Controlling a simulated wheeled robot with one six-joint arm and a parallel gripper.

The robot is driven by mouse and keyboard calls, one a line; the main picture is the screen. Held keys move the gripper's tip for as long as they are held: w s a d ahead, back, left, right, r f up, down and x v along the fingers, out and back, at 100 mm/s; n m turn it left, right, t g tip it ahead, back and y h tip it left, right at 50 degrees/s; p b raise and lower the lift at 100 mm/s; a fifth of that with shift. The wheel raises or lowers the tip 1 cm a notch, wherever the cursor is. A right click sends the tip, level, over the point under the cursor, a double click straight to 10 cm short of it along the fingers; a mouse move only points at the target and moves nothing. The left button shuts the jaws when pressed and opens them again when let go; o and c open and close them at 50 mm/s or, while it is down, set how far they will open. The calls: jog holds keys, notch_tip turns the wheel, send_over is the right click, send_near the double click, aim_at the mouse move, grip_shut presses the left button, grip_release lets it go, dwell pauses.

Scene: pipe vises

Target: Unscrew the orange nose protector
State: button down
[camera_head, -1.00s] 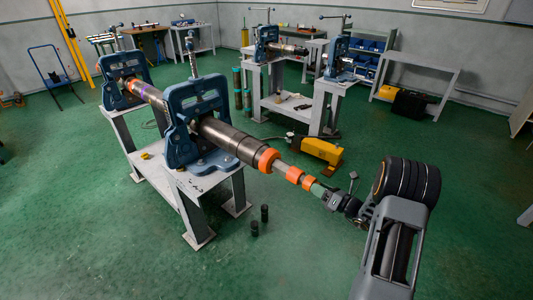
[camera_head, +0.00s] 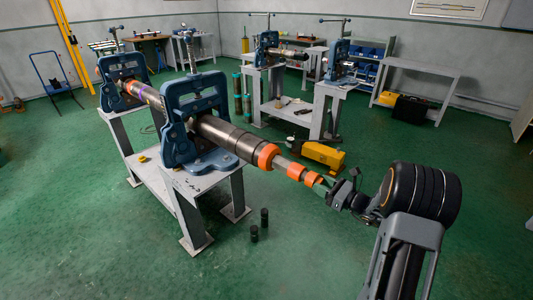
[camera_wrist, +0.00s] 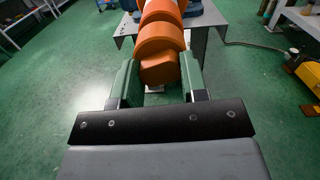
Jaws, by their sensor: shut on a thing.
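A dark pipe (camera_head: 225,136) is clamped in the near blue vise (camera_head: 195,103) and slants down toward my arm. Its end has an orange collar (camera_head: 268,156), then a grey shaft with orange sections. The outermost orange piece (camera_head: 312,180), seemingly the nose protector, is at the tip. In the wrist view its blocky end (camera_wrist: 160,68) lies between my green finger pads, with rounder orange sections beyond it. My gripper (camera_wrist: 158,82) is shut on this end, roughly in line with the pipe; it also shows in the head view (camera_head: 326,190). The thread is hidden.
A grey stand (camera_head: 200,178) carries the near vise, with another blue vise (camera_head: 122,78) behind. Two dark cylinders (camera_head: 259,224) stand on the floor. A yellow unit (camera_head: 322,155) lies behind the pipe tip. The foreground floor is mostly clear.

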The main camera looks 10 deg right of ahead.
jog(key=n+b, duration=0.2)
jog(key=b, duration=0.1)
jog(key=n+b, duration=0.5)
jog(key=b, duration=0.1)
jog(key=shift+f, duration=0.35)
jog(key=c, duration=0.7)
grip_release()
jog(key=shift+r, duration=0.15)
jog(key=shift+c, duration=0.2)
jog(key=shift+r, duration=0.1)
